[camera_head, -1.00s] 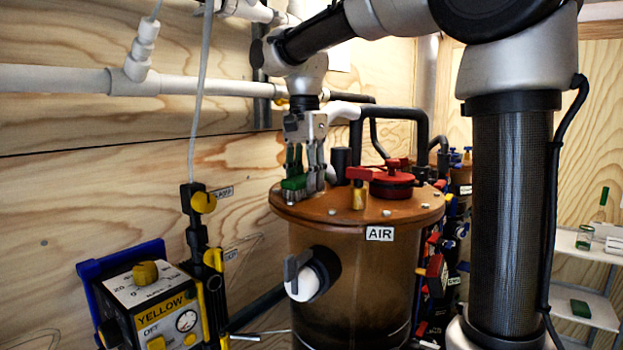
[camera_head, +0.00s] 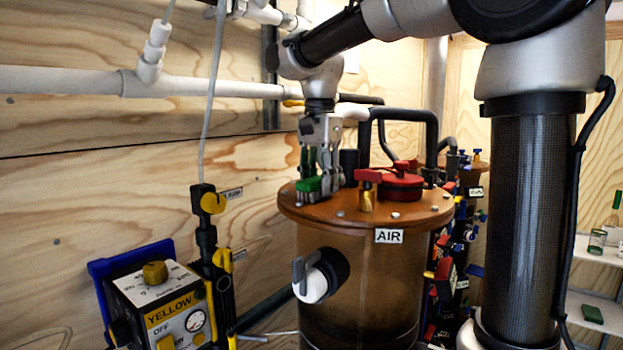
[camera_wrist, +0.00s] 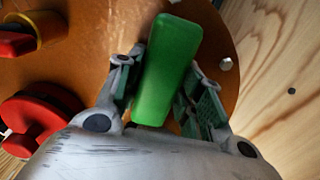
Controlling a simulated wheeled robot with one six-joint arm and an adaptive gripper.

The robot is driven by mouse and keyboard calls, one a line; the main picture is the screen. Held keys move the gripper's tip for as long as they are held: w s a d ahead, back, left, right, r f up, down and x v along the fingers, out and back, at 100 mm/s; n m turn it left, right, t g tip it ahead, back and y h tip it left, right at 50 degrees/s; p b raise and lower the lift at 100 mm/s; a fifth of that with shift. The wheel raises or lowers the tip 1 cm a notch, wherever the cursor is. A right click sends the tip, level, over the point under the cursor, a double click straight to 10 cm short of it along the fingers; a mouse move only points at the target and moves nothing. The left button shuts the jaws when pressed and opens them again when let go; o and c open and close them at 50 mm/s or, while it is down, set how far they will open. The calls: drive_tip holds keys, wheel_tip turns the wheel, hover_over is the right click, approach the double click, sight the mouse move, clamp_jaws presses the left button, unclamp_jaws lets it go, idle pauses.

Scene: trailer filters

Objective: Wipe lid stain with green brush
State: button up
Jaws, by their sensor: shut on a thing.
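My gripper (camera_head: 322,178) is shut on the green brush and holds it at the left part of the orange-brown lid (camera_head: 350,219) of the AIR tank. The green brush (camera_head: 307,184) looks like a block low between the fingers, at or just above the lid; contact cannot be told. In the wrist view the brush (camera_wrist: 168,70) stretches out between the two fingers (camera_wrist: 160,100), over the lid (camera_wrist: 110,60). No stain can be made out on the lid; the area beneath the brush is hidden.
A red cap (camera_head: 400,187) and a red-handled brass valve (camera_head: 368,190) stand on the lid, right of my gripper. Black pipes (camera_head: 405,115) rise behind. A yellow-and-blue control box (camera_head: 160,300) is at the lower left. Shelves (camera_head: 595,308) stand at the right.

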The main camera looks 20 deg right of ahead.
sight(334, 199)
drive_tip(key=shift+s+d, duration=0.55)
drive_tip(key=shift+s, duration=0.25)
drive_tip(key=shift+s+d, duration=0.5)
drive_tip(key=shift+s, duration=0.3)
drive_tip(key=shift+w+a+r, duration=0.1)
drive_tip(key=shift+w+a, duration=0.6)
drive_tip(key=shift+w, duration=0.35)
drive_tip(key=shift+w+a+f, duration=0.1)
drive_tip(key=shift+w+a, duration=0.55)
drive_tip(key=shift+w, duration=0.35)
drive_tip(key=shift+w+a+r, duration=0.1)
drive_tip(key=shift+w+a, duration=0.6)
drive_tip(key=shift+w, duration=0.35)
drive_tip(key=shift+r, duration=3.05)
wheel_tip(334, 199, up, 3)
drive_tip(key=shift+f, duration=0.1)
drive_tip(key=shift+d, duration=0.1)
